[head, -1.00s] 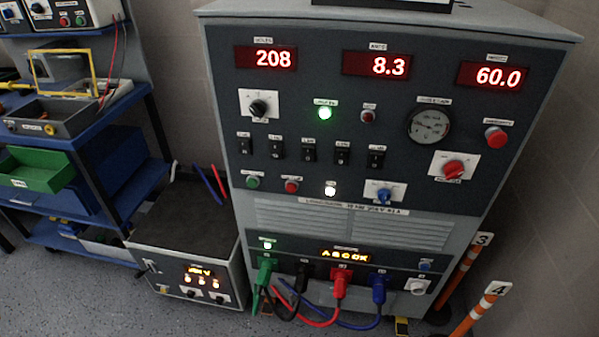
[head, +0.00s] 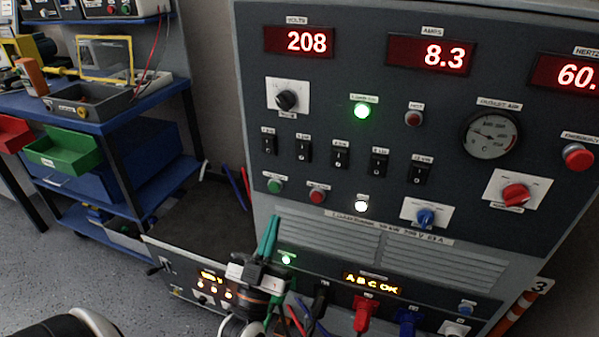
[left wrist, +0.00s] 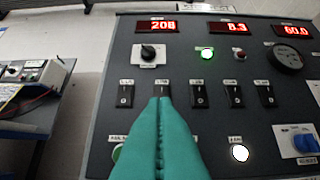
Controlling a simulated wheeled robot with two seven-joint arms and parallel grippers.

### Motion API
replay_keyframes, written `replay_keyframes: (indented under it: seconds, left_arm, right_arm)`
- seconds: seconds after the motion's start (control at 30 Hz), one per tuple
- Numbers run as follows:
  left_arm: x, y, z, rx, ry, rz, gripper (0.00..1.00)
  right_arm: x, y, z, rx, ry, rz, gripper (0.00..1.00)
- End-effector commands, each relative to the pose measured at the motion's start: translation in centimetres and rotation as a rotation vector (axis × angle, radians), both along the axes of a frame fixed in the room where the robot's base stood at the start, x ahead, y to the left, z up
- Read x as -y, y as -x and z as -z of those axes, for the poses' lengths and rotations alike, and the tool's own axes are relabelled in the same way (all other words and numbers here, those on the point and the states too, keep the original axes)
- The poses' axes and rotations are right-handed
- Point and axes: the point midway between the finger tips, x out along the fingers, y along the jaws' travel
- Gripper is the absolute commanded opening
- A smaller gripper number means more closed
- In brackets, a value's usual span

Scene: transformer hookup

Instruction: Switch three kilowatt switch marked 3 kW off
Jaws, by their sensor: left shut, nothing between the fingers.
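A row of black rocker switches with small white labels runs across the dark load bank panel (head: 460,120). The second switch from the left (head: 303,150) seems to be the one marked 3 kW, but its label is too small to read surely. It also shows in the left wrist view (left wrist: 162,91), right above my fingertips. My left gripper (head: 274,222) has teal fingers, shut and empty, pointing up in front of the panel's lower part. In the left wrist view its fingertips (left wrist: 160,101) overlap that switch's lower end; I cannot tell whether they touch. My right gripper is not in view.
Neighbouring switches (head: 269,145) (head: 341,154) stand close on both sides. A green button (head: 274,186), a red button (head: 317,196) and a lit white lamp (head: 361,205) sit below. Coloured plugs (head: 365,313) stick out lower down. A blue shelf cart (head: 110,120) stands at left.

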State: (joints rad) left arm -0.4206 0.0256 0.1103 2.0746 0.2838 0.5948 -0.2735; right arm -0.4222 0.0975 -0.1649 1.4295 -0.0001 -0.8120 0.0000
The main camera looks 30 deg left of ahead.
Motion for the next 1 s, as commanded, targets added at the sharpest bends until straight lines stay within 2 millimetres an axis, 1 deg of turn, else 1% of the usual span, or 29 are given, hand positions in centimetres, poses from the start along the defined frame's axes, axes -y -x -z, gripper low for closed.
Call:
replay_keyframes:
  seconds: [0.17,0.27,0.37,0.73,0.8,0.9,1.0]
  left_arm:
    - [0.0,-0.2,-0.1,-0.001,0.000,0.000,0.00]
    - [-0.2,-0.8,-0.7,0.002,0.000,0.000,0.00]
    - [-0.5,-1.9,-1.7,0.004,-0.001,0.000,0.00]
    - [-1.9,-7.9,-6.5,0.002,-0.001,0.001,0.00]
    - [-2.2,-9.1,-6.0,-0.001,-0.001,0.002,0.00]
    - [-2.4,-10.3,-5.8,-0.002,0.000,0.002,0.00]
    - [-2.6,-11.1,-5.6,-0.002,0.000,0.002,0.00]
  right_arm:
    - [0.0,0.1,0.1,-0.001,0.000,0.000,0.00]
    - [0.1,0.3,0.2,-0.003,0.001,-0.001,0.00]
    - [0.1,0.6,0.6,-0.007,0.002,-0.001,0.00]
    - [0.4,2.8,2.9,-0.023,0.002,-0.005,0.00]
    - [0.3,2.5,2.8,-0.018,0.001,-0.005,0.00]
    - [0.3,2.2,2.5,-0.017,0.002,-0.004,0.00]
    - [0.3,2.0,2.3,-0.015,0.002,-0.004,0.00]
